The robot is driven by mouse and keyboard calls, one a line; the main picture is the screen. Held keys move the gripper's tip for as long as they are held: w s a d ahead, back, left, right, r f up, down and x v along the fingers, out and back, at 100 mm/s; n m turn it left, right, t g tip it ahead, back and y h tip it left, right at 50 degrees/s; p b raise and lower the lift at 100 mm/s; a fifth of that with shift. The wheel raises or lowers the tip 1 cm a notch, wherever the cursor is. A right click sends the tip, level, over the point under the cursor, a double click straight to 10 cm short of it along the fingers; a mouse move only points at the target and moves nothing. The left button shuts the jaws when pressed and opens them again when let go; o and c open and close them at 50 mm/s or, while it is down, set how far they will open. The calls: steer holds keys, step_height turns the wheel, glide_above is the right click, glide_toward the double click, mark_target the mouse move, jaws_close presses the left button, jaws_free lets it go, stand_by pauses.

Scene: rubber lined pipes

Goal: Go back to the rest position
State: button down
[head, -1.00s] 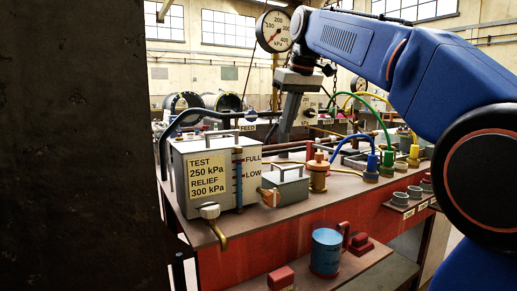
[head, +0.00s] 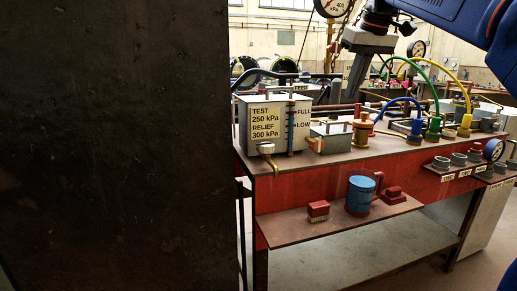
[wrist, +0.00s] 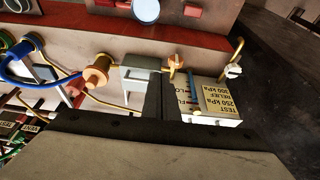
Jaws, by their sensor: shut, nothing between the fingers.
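My gripper (head: 353,92) hangs below my blue arm at the top right of the head view, above the back of the bench. Its fingers are shut and nothing is between them. In the wrist view the closed dark fingers (wrist: 164,90) point at the bench, seen upside down. They overlap the gap between the grey tank (wrist: 212,118) and a small grey box (wrist: 140,70). The grey tank with the test label also shows in the head view (head: 243,122). I cannot tell the fingers' exact height above the bench.
A dark wall or pillar (head: 110,150) fills the left of the head view. The red bench (head: 330,182) carries hoses, a brass fitting (head: 362,130) and grey cups (head: 458,159). A blue mug (head: 360,193) stands on its lower front shelf (head: 285,231). Some floor shows at the right.

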steer(key=s+d+f+m, duration=0.1)
steer(key=s+d+f, duration=0.1)
steer(key=s+f, duration=1.4)
steer(key=s+d+f+m+t+h, duration=0.1)
steer(key=s+f+m, duration=0.1)
steer(key=s+f, duration=1.4)
step_height(320, 180, down, 8)
steer(key=shift+d+r+m, duration=0.1)
steer(key=shift+d+m, duration=0.2)
steer(key=shift+d, duration=0.1)
steer(key=c, duration=2.4)
jaws_free()
steer(key=shift+c, duration=0.2)
